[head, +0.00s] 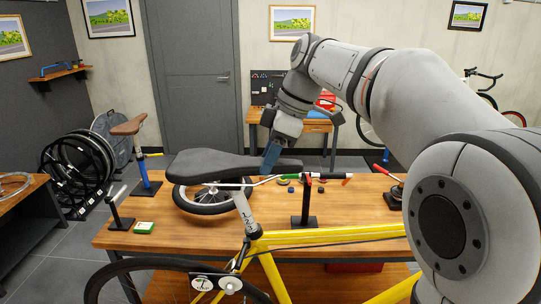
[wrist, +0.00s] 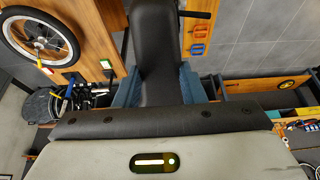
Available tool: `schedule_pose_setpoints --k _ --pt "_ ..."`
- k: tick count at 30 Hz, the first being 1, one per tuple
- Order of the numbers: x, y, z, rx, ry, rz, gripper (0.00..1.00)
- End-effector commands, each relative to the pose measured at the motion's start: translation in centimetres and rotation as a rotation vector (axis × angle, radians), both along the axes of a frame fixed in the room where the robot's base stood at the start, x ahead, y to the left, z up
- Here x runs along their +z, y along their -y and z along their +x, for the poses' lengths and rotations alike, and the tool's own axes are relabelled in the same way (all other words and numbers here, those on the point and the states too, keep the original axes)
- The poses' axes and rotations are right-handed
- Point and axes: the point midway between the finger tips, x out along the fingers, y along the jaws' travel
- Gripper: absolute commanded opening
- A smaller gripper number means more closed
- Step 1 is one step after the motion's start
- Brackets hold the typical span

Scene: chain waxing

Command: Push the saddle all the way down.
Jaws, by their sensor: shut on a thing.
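The black saddle (head: 215,163) sits on a silver seatpost (head: 245,211) that rises from the yellow bike frame (head: 330,237). A length of the seatpost shows between the saddle and the frame. My gripper (head: 271,160) reaches down onto the narrow nose of the saddle from above. In the wrist view the saddle (wrist: 154,38) runs up the picture from between the two blue fingers. My gripper (wrist: 158,88) is shut on the saddle, with one finger on each side. The fingertips are partly hidden by the saddle in the head view.
The wooden workbench (head: 160,235) stands behind the bike. A small wheel (head: 205,205), a black upright stand (head: 304,205) and a green box (head: 144,227) are on it. A brown saddle on a blue post (head: 128,127) stands at the left. Several wheels lean beyond the bench.

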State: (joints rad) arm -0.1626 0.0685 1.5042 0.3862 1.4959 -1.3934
Motion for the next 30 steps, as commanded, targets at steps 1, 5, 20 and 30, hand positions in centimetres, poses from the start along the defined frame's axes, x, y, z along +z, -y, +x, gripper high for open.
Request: schedule_pose_setpoints --k 1,5,20,30 --pt "0.0 0.0 0.0 0.000 0.000 0.000 0.21" --pt "0.0 0.0 0.0 -0.001 0.000 0.000 0.11" --pt "-2.7 0.7 0.0 -0.004 -0.001 0.000 0.00" --pt "-6.3 2.0 0.0 -0.004 -0.001 0.000 0.00"
